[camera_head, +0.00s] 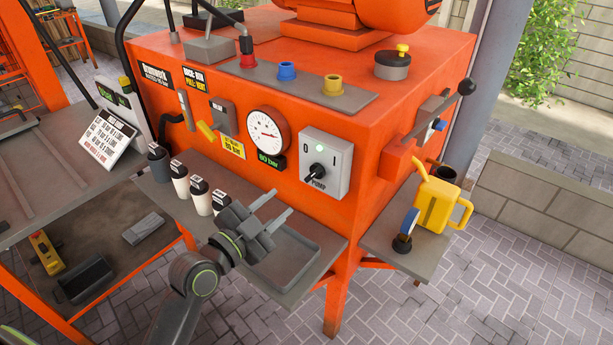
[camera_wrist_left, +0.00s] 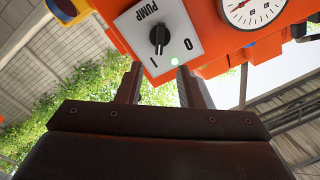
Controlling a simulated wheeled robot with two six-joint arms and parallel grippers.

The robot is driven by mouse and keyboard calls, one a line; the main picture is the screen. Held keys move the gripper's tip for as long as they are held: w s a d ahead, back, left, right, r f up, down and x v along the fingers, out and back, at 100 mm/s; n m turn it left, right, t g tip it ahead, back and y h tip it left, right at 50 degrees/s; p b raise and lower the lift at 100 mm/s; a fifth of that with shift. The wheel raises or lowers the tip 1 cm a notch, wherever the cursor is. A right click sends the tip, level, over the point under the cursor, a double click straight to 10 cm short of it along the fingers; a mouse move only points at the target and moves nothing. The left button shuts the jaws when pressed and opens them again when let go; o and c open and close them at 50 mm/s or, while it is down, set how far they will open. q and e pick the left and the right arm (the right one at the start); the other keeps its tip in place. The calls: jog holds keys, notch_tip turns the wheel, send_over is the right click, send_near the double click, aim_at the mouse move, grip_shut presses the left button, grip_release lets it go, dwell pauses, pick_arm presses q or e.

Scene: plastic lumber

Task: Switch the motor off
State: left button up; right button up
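The pump switch is a black rotary knob (camera_head: 317,171) on a light grey plate (camera_head: 340,165) marked 0, 1 and PUMP, on the front of the orange machine (camera_head: 225,80). A small pale green lamp (camera_head: 319,148) sits between the marks. In the left wrist view the plate is upside down, and the knob (camera_wrist_left: 159,39) seems to point toward the 1 mark. My left gripper (camera_head: 279,204) is open and empty, below and left of the plate and apart from it. Its two fingers (camera_wrist_left: 159,78) also show in the left wrist view. My right gripper is not in view.
A round gauge (camera_head: 266,130) and a yellow-handled lever (camera_head: 207,131) are left of the switch. Below is a grey shelf with a shallow tray (camera_head: 285,262) and several capped bottles (camera_head: 180,183). A yellow can (camera_head: 437,202) stands on the right side shelf.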

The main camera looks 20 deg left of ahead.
aim_at(310, 177)
pick_arm(q)
jog(key=p+x, duration=0.2)
jog(key=x, duration=0.7)
jog(key=shift+w, duration=0.1)
jog(key=shift+w+d+f, duration=0.1)
jog(key=shift+w+d, duration=0.2)
jog(key=shift+w, duration=0.3)
grip_shut()
